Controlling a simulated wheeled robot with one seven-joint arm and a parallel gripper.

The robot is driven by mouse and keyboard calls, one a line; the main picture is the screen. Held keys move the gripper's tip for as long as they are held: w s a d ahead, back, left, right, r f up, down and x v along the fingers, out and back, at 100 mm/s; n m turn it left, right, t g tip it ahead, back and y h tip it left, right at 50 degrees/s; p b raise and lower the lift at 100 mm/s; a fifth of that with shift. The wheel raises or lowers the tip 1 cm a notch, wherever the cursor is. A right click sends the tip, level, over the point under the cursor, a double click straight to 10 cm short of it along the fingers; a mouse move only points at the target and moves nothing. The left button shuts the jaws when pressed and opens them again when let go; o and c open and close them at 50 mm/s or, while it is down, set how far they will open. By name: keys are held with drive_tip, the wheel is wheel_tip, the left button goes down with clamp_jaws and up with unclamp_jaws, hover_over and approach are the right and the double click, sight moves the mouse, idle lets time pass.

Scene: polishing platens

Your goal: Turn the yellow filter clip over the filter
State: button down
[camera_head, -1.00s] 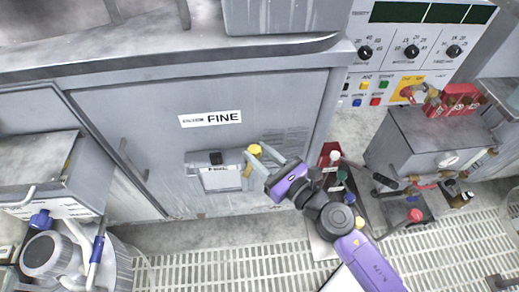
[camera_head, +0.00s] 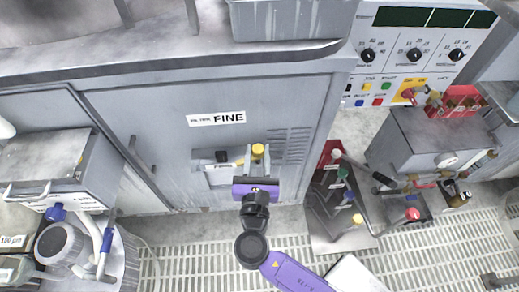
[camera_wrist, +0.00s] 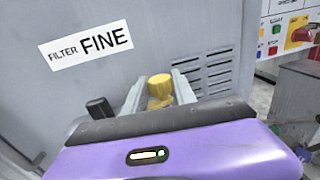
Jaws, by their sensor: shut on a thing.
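The yellow filter clip (camera_head: 258,150) is on the grey cabinet front, below the "FILTER FINE" label. Its round knob also shows in the wrist view (camera_wrist: 160,84), between my two fingers. My gripper (camera_head: 256,156) is shut on the clip, one finger on each side of it. A small yellow part of the clip shows left of my left finger. The filter (camera_head: 218,177), a pale framed panel with a black tab (camera_head: 222,156) on top, lies just left of my gripper. Its right part is hidden by my gripper, so how far the clip lies over it is unclear.
A vent grille (camera_head: 290,145) is right of the clip. A stand with coloured knobs (camera_head: 340,222) and a grey box (camera_head: 425,140) with pipes are farther right. A grey box (camera_head: 45,165) projects at left above a round canister (camera_head: 66,245). The grated floor (camera_head: 190,250) is below.

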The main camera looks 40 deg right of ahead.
drive_tip(key=shift+w+a+m+g+h+p, duration=0.15)
drive_tip(key=shift+m+g+h+p, duration=0.2)
drive_tip(key=shift+m+g+h, duration=0.55)
drive_tip(key=shift+w+a+m+g+h+p, duration=0.1)
drive_tip(key=shift+m+g+h+p, duration=0.25)
drive_tip(key=shift+m+g+h, duration=0.55)
drive_tip(key=shift+g, duration=0.6)
drive_tip(key=c, duration=1)
unclamp_jaws()
drive_tip(key=shift+d, duration=0.1)
drive_tip(key=shift+s, duration=0.1)
drive_tip(key=v, duration=0.7)
drive_tip(key=shift+s+a+p, duration=0.15)
drive_tip(key=shift+a+p, duration=0.2)
drive_tip(key=shift+a, duration=0.05)
